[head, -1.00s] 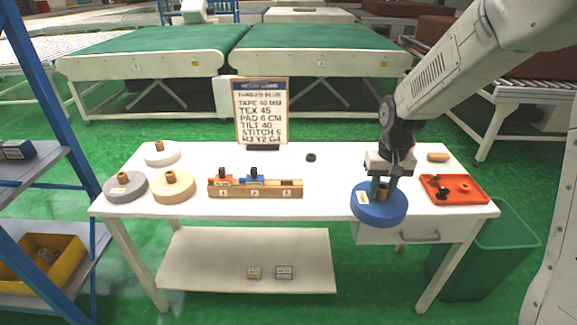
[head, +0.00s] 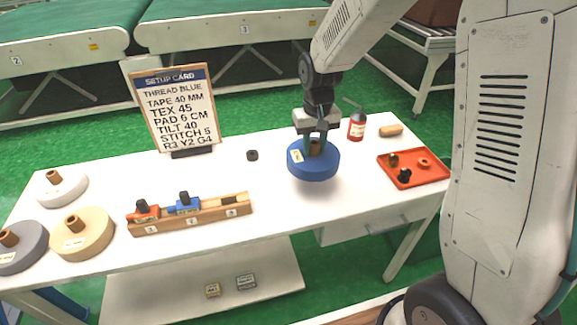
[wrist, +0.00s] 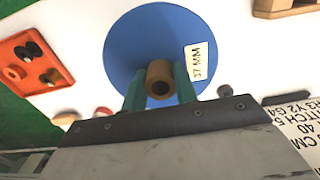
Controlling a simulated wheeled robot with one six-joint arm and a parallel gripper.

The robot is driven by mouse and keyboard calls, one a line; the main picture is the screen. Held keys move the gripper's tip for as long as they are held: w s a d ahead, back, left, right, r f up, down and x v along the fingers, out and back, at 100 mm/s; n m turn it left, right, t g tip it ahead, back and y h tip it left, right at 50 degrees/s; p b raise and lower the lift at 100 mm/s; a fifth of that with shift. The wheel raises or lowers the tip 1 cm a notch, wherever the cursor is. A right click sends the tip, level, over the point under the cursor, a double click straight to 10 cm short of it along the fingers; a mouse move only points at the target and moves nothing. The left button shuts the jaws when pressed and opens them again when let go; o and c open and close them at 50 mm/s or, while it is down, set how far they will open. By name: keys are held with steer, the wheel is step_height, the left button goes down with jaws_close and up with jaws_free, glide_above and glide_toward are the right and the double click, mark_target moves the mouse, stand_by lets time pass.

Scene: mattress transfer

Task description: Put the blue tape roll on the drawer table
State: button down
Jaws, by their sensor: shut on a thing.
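The blue tape roll (head: 314,164) is a thick disc with a brown core and a white label. My gripper (head: 315,146) is shut on its core from above. The wrist view shows the roll (wrist: 130,50) flat below my fingers (wrist: 160,92), its label reading 37 MM. The roll is over the right part of the white drawer table (head: 275,205), with a shadow under it. I cannot tell surely whether its underside touches the top. The drawer (head: 372,224) is under the table's right end and looks shut.
White, beige and grey rolls lie at the far left. The setup card (head: 175,105) stands behind.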

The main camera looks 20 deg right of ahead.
step_height(320, 180, down, 9)
steer(key=shift+r, duration=0.15)
stand_by(0.4)
steer(key=c, duration=1.1)
jaws_free()
step_height(320, 180, up, 12)
steer(key=s+d+r, duration=0.2)
steer(key=s+r, duration=0.9)
steer(key=s, duration=0.2)
steer(key=shift+t, duration=0.6)
steer(key=s+r, duration=0.1)
steer(key=s, duration=0.4)
steer(key=s+r, duration=0.1)
steer(key=s, duration=0.5)
steer(key=s+d+r, duration=0.1)
steer(key=s, duration=0.5)
steer(key=shift+d+r, duration=0.1)
steer(key=shift+r, duration=0.15)
